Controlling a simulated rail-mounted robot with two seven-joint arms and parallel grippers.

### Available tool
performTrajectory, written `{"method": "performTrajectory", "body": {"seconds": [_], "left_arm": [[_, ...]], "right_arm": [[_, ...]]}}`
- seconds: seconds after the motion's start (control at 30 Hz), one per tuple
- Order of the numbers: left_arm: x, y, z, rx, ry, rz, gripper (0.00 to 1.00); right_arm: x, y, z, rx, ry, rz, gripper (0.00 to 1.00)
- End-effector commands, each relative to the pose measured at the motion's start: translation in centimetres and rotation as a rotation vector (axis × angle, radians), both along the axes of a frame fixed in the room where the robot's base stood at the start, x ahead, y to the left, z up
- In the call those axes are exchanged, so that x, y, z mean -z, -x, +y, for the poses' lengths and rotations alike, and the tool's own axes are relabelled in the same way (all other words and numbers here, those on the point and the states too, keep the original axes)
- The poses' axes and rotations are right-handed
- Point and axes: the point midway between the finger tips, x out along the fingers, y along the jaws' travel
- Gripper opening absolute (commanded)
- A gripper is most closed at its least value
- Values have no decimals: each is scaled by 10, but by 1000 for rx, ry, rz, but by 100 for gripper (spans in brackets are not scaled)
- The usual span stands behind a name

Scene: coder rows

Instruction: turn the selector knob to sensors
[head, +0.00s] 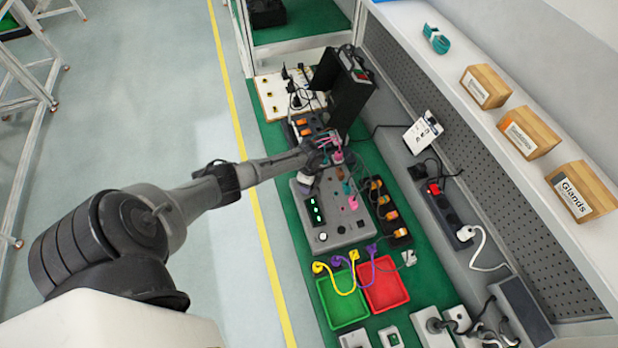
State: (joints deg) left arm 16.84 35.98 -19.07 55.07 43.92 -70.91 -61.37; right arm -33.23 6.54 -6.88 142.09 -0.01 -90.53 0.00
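A grey control box (345,222) sits on the green bench mat. Its face carries a small lit display (316,210), a white round button (323,237), several small dark studs and coloured plugs. My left arm reaches in from the left, and my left gripper (314,160) is over the far end of the box. The gripper is small and dark here, so I cannot tell whether its fingers are open or touch anything. I cannot make out the selector knob or its labels; the gripper and wrist cover part of the box's far end. My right gripper is not in view.
A green tray (343,316) and a red tray (402,297) lie nearer, with yellow and purple cables across them. A black upright case (343,95) stands beyond the box. A strip with orange parts (390,213) lies right of it. Pegboard and shelf bound the right.

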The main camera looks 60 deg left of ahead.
Motion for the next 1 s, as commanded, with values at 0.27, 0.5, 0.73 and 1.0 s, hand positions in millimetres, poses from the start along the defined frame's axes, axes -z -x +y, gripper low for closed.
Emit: {"method": "performTrajectory", "body": {"seconds": [0.27,0.5,0.73,1.0], "left_arm": [[-40,-2,3,1,-2,-3,60],[-87,-3,4,2,-3,-2,60],[-120,-5,5,1,-2,-1,60],[-135,-5,4,1,-1,1,60]], "right_arm": [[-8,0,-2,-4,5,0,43],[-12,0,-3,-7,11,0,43],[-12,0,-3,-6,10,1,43],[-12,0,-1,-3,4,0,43]]}}
